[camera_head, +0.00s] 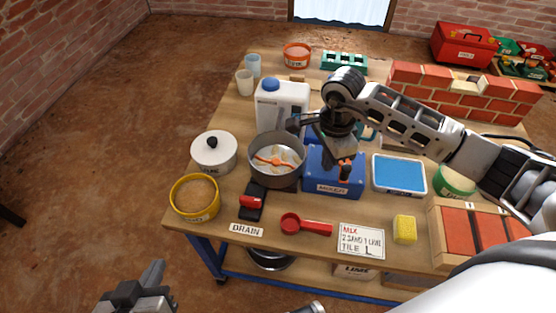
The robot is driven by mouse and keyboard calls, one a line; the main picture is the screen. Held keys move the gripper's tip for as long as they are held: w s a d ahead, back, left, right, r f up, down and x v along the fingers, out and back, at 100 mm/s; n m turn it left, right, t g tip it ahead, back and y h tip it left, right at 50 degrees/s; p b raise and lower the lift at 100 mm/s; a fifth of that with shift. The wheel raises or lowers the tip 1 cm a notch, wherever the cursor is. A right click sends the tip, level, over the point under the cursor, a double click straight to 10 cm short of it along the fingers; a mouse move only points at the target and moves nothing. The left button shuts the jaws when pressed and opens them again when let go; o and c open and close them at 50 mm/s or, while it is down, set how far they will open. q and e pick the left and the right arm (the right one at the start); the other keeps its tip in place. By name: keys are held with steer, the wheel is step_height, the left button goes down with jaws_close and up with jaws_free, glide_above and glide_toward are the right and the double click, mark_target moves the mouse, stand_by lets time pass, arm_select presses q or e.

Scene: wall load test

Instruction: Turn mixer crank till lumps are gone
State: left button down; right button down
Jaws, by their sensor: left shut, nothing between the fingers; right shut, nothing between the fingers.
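The blue mixer box (322,183), labelled MIXER, stands on the workbench. Its grey pot (262,172) is on the left and holds a pale mix with lumps and an orange paddle (268,161). An orange crank grip (344,173) shows in front of the box's top. My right gripper (343,158) points down over the box, shut and empty, close above the crank grip; I cannot tell if they touch. The arm hides part of the crank. My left gripper (138,287) is shut and empty at the bottom left, away from the bench.
A yellow sand tub (188,214), white lidded pot (213,153), white jug (272,108) and drain lever (251,201) surround the pot. A red scoop (307,226), recipe card (361,241), yellow sponge (404,229) and blue tray (399,191) lie in front and right. Bricks fill the right.

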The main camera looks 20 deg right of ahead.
steer(key=shift+f, duration=0.15)
steer(key=shift+r+p, duration=0.5)
steer(key=shift+r, duration=0.35)
stand_by(0.4)
